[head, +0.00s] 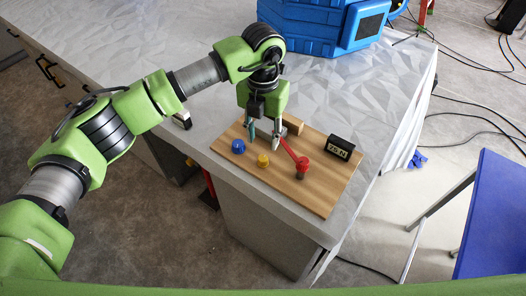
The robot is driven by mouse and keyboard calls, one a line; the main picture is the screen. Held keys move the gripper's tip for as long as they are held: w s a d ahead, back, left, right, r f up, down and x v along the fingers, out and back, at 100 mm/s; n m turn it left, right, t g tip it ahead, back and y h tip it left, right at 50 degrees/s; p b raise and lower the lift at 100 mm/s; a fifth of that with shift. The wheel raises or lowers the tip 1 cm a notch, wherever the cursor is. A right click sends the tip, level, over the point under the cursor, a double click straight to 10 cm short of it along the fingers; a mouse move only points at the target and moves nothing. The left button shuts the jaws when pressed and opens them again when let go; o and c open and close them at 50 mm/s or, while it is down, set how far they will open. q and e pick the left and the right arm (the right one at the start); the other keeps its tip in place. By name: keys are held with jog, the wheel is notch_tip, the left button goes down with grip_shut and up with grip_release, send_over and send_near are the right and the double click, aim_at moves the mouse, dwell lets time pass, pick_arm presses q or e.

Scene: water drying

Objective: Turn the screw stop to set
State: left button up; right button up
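A wooden board (326,197) lies near the table's front right corner. On it stand a blue knob (238,146), a yellow knob (262,160) and a red post (302,168) with a red lever reaching up and left. A black box with a lit display (340,148) sits at the board's right; its characters are too small to read surely. Which part is the screw stop I cannot tell. My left gripper (264,142) points down over the board, its fingers apart, beside the lever's upper end. Whether a finger touches the lever is unclear. My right gripper is out of view.
A small wooden block (293,125) is at the board's back edge, behind the gripper. A large blue case (312,27) stands at the table's back. The grey table (375,85) is clear between them. A blue chair (497,215) stands on the right.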

aim_at(263, 158)
pick_arm(q)
notch_tip(263, 158, down, 7)
jog(key=shift+f+p, duration=0.2)
jog(key=shift+p, duration=1)
jog(key=shift+f, duration=0.6)
grip_shut()
